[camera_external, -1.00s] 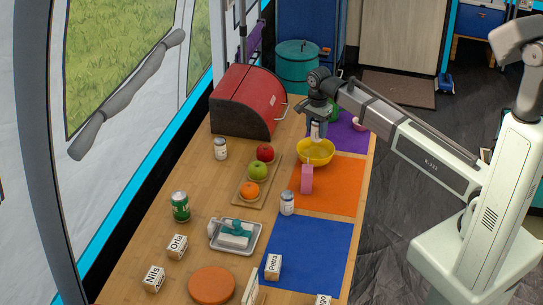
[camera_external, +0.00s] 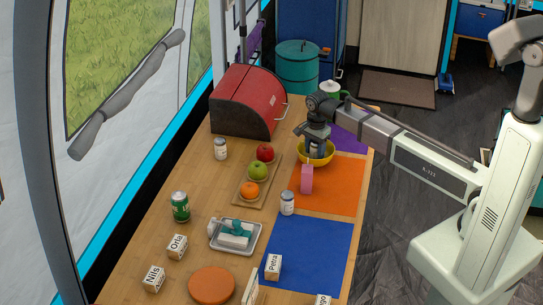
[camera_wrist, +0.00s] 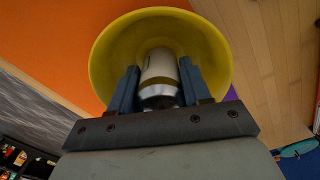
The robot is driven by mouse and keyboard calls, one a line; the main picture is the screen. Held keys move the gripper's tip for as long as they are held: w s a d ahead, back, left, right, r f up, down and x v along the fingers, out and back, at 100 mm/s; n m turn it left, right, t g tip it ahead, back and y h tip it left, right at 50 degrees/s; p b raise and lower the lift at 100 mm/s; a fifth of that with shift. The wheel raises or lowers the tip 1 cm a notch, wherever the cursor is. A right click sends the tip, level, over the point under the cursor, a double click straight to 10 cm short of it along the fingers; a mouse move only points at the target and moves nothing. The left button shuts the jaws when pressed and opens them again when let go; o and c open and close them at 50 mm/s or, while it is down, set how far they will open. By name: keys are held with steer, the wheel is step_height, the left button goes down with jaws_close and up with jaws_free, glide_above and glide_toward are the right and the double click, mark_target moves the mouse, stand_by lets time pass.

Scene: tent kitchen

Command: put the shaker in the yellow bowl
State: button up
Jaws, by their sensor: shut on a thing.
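The yellow bowl (camera_external: 329,155) stands on the table at the far edge of the orange mat, by the purple mat. My gripper (camera_external: 317,146) is low over it, pointing down, its fingertips inside the rim. In the wrist view my gripper (camera_wrist: 159,85) is shut on the shaker (camera_wrist: 158,67), a whitish cylinder with a silver cap, cap end toward my palm. The yellow bowl (camera_wrist: 108,50) surrounds its lower end. I cannot tell whether the shaker touches the bowl's floor. In the external view my gripper and the bowl hide it.
A pink carton (camera_external: 307,179) stands just in front of the bowl. Other similar shakers stand on the table, one by the blue mat (camera_external: 287,204) and one near the red bread box (camera_external: 220,149). A wooden board (camera_external: 242,201) with fruit lies left of the bowl.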

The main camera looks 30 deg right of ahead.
steer(key=shift+f, duration=0.1)
steer(key=o, duration=1.1)
step_height(320, 180, up, 12)
steer(key=shift+r, duration=0.1)
stand_by(0.4)
